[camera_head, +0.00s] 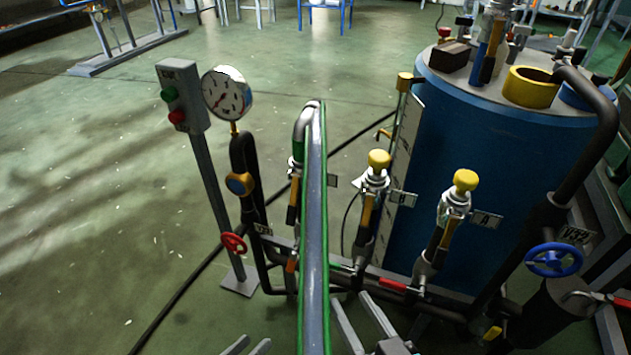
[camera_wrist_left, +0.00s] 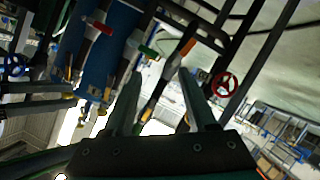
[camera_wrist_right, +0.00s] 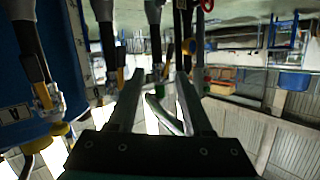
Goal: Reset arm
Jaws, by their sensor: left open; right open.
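My left gripper (camera_head: 247,346) shows only its fingertips at the bottom edge of the head view, low and left of the central pipe. In the left wrist view its fingers (camera_wrist_left: 157,82) are apart with nothing between them gripped. My right gripper (camera_head: 349,299) is at the bottom centre of the head view, in front of the lower pipework. In the right wrist view its fingers (camera_wrist_right: 159,76) are apart and hold nothing; pipes show behind them. Whether either gripper touches a pipe cannot be told.
A blue tank (camera_head: 480,150) stands at the right, with yellow-knobbed valves (camera_head: 379,160) before it. A red handwheel (camera_head: 234,243), a pressure gauge (camera_head: 226,94) and a button post (camera_head: 182,97) are at the left. A blue handwheel (camera_head: 553,260) is at lower right. Open floor (camera_head: 90,200) lies left.

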